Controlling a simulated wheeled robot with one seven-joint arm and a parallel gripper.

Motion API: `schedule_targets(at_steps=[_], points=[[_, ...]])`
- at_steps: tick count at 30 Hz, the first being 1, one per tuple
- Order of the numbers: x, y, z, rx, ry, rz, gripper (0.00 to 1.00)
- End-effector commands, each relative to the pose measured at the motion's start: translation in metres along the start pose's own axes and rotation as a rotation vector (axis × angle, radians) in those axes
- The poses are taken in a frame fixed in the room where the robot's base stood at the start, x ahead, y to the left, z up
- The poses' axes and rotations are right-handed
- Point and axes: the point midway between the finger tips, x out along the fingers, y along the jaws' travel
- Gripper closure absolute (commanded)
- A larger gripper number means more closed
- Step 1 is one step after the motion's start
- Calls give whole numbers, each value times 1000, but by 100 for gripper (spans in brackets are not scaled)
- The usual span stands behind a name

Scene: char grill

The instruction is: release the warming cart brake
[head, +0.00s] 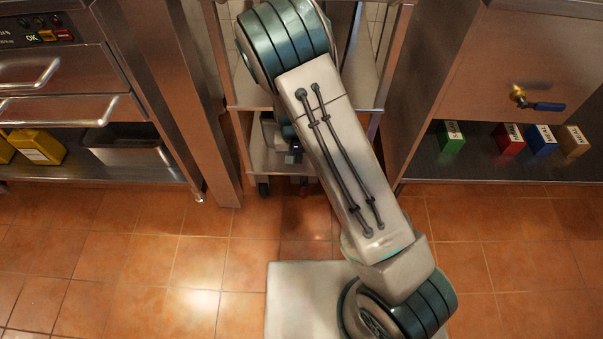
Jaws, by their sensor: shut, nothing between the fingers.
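The warming cart (232,88) is a steel shelved cart in the bay between two counters, partly hidden behind my arm. Its lower shelf (258,155) sits close above the floor, with dark casters (263,187) below. My gripper (293,157) shows as a small dark shape beside my arm, low in front of the cart's lower shelf. It is shut and holds nothing. I cannot tell whether it touches the cart.
A left counter has drawers and a shelf with yellow boxes (38,147) and a steel pan (127,150). The right counter has a blue-handled valve (535,104) above a shelf of green, red, blue and brown boxes (541,140). The tiled floor (130,260) in front is clear.

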Motion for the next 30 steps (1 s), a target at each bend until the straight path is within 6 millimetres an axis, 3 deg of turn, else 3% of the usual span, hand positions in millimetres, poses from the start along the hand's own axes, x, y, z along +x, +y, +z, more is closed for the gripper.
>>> schedule_targets(at_steps=[15,22,30], points=[[105,2,0,4,-2,1,100],[125,6,18,4,-2,0,100],[129,7,22,2,-1,0,100]])
